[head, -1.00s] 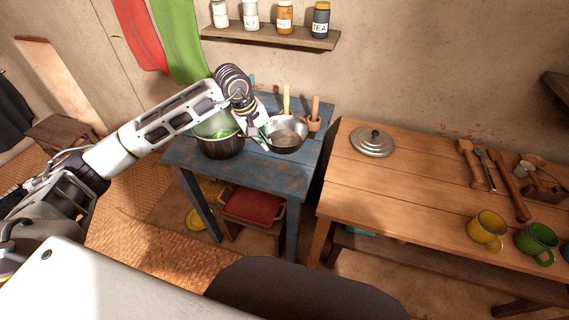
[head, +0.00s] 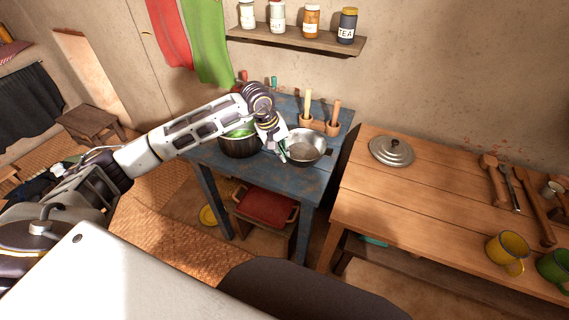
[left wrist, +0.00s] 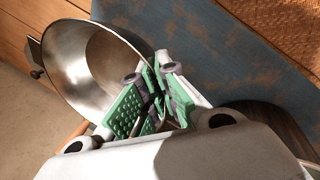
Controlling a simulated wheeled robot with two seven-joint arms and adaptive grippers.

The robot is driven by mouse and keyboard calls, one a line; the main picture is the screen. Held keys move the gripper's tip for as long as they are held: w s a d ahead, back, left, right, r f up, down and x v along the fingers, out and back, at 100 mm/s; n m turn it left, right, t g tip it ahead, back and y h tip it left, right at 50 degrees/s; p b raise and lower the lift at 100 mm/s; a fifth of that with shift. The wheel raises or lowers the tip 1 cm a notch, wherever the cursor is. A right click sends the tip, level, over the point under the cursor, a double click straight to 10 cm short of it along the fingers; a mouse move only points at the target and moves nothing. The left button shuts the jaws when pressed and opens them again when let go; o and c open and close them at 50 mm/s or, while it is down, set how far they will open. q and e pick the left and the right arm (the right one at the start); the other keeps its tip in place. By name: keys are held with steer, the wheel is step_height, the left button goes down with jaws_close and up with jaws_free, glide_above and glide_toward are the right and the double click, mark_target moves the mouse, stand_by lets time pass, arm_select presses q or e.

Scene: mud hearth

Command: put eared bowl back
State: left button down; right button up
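The eared bowl is a shiny metal bowl (head: 304,147) at the right part of the blue table (head: 285,178). My left gripper (head: 280,146) is at its left rim. In the left wrist view the bowl (left wrist: 85,68) fills the upper left, with one ear (left wrist: 36,55) at its far side. My left gripper's green-padded fingers (left wrist: 158,95) are close together at the near rim and appear shut on the near ear, which they mostly hide. Whether the bowl touches the table is unclear. My right gripper is not in view.
A dark pot (head: 239,147) with green contents stands left of the bowl, partly behind my arm. Wooden cups with pestles (head: 333,126) stand behind it. A metal lid (head: 391,150), utensils and mugs (head: 508,252) are on the wooden table, whose left middle is clear.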

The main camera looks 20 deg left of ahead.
arm_select(q)
steer(key=shift+f, duration=0.95)
steer(key=shift+f, duration=0.1)
steer(key=shift+f, duration=1.8)
steer(key=shift+f, duration=0.15)
steer(key=c, duration=1.6)
jaws_free()
steer(key=shift+c, duration=0.2)
steer(key=shift+r, duration=0.2)
steer(key=v, duration=1.2)
